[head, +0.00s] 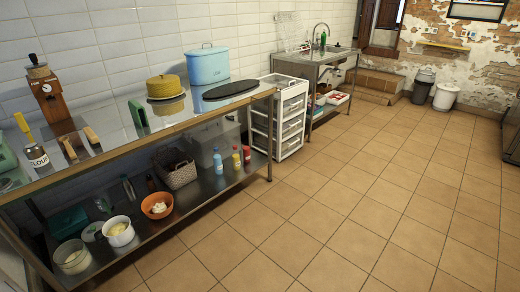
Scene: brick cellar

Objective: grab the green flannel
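I see no cloth that I can clearly tell is the green flannel. A small green item (138,113) stands on the steel worktop (110,126), left of the yellow round tin; its material is too small to tell. A green bottle (323,40) stands at the sink in the back. A pale green object (6,158) is cut off at the left edge of the view. A dark teal item (68,222) lies on the lower shelf. My gripper is not in view.
The worktop holds a coffee grinder (55,100), flour jar (37,155), yellow tin (165,87), blue container (206,66) and black oval board (230,90). A white drawer unit (290,118) stands beside it. The tiled floor (340,205) on the right is clear.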

